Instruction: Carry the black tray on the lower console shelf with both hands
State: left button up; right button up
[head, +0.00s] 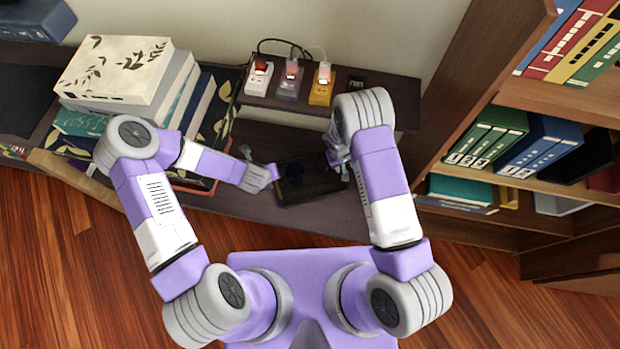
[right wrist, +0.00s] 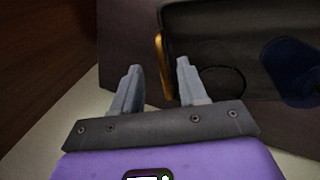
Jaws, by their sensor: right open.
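The black tray (head: 310,188) lies on the lower console shelf (head: 240,203). A dark blue round item (head: 293,171) is on it. In the right wrist view the tray (right wrist: 215,45) shows a gold handle (right wrist: 163,65) on its near side, and the blue item (right wrist: 290,72) sits farther right. My right gripper (right wrist: 160,85) is open, its fingertips close to the handle, which appears just ahead of the gap; I see no grip on it. In the head view it is at the tray's right end (head: 336,156). My left gripper (head: 273,172) is at the tray's left end; its fingers are too small to read.
An upper shelf (head: 385,95) with several small chargers and cables overhangs the tray's back. Stacked books and a white floral box (head: 115,68) stand at left. A bookcase (head: 455,95) with binders rises at right. The lower shelf's front strip is bare.

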jog(key=r, duration=0.2)
jog(key=a+r, duration=0.1)
jog(key=r, duration=0.2)
jog(key=shift+s+r, duration=0.15)
jog(key=shift+r, duration=0.2)
jog(key=shift+f, duration=0.1)
